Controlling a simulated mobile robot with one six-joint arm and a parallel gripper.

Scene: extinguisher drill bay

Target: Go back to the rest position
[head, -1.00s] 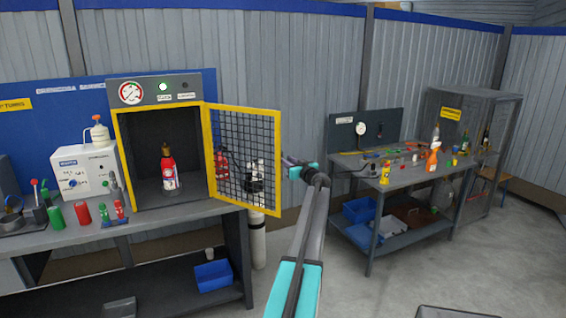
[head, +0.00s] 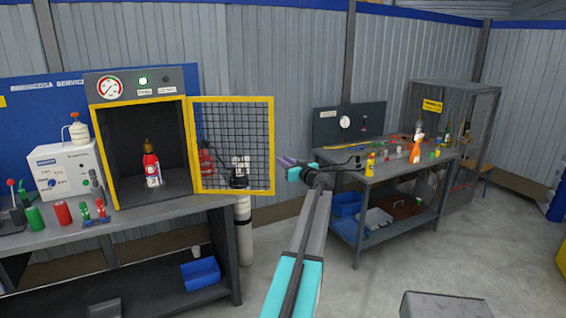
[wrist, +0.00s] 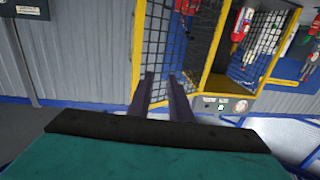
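My gripper (head: 287,164) is held out in front of me, right of the yellow-framed mesh door (head: 272,150) in the head view. In the wrist view its two dark fingers (wrist: 161,78) are apart with nothing between them. The door stands open on the test cabinet (head: 140,88), and its mesh (wrist: 160,30) lies beyond the fingers in the wrist view. A red extinguisher (head: 151,166) with a white label stands upright inside the cabinet. It appears that red bottle shapes also show inverted in the wrist view (wrist: 242,22).
The left bench (head: 150,210) holds a white box (head: 68,168) and red and green cylinders. A second bench (head: 350,180) at right carries bottles and small tools. A grey box top (head: 455,305) is at the lower right. Open floor lies between.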

